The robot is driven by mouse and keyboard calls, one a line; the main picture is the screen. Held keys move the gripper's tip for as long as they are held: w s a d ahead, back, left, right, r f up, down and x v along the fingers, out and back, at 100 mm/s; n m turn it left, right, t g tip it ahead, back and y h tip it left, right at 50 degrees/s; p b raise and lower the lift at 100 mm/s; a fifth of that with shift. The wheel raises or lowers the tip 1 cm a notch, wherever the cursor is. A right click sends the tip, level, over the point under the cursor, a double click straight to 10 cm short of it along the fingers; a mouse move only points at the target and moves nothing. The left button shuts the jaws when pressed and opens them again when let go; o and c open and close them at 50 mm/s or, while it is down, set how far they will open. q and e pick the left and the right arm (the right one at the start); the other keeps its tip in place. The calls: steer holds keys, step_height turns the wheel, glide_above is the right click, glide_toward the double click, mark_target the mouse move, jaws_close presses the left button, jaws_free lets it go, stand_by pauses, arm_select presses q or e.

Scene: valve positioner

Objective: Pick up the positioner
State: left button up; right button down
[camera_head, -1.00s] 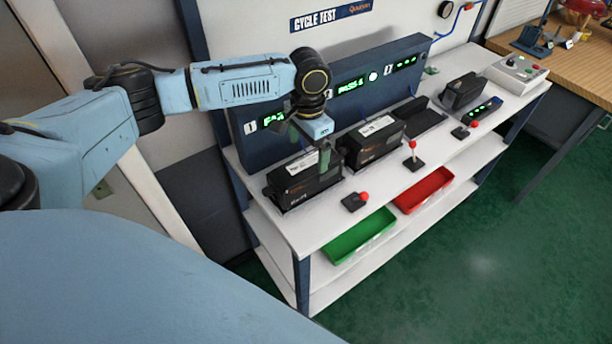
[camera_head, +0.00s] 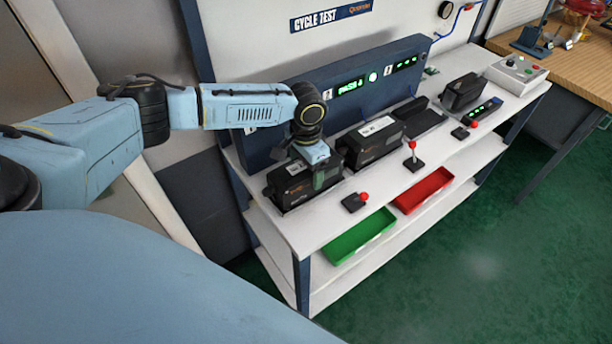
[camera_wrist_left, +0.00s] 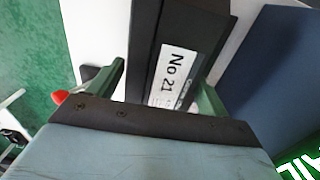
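A black box-shaped positioner (camera_head: 283,190) sits at the left end of the bench, in front of the blue test panel. In the left wrist view the positioner (camera_wrist_left: 202,25) carries a white label reading "No 21". My left gripper (camera_head: 310,172) is down over the positioner from above. In the left wrist view my left gripper (camera_wrist_left: 163,80) has one green finger on each side of the box. A narrow gap shows beside the left finger, so it looks open around the box. Contact at the right finger cannot be told. My right gripper is not in view.
A second black positioner (camera_head: 371,143) stands close to the right. Red-knobbed levers (camera_head: 355,202) line the front of the white bench (camera_head: 330,222). A green tray (camera_head: 360,236) and a red tray (camera_head: 423,190) lie on the shelf below. The blue panel (camera_head: 270,143) stands close behind.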

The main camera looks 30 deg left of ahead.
arm_select(q)
steer(key=c, duration=1.5)
steer(key=shift+w+r, duration=0.1)
steer(key=shift+r, duration=0.05)
steer(key=shift+c, duration=0.3)
step_height(320, 180, up, 10)
steer(key=shift+f, duration=0.1)
steer(key=shift+d, duration=0.35)
steer(key=s+d+n+b, duration=0.4)
steer(key=s+d+b, duration=0.1)
steer(key=d, duration=0.3)
steer(key=shift+s+d+r+n+b, duration=0.15)
steer(key=shift+r+n+b, duration=0.15)
steer(key=shift+r+b, duration=0.2)
steer(key=shift+f, duration=0.1)
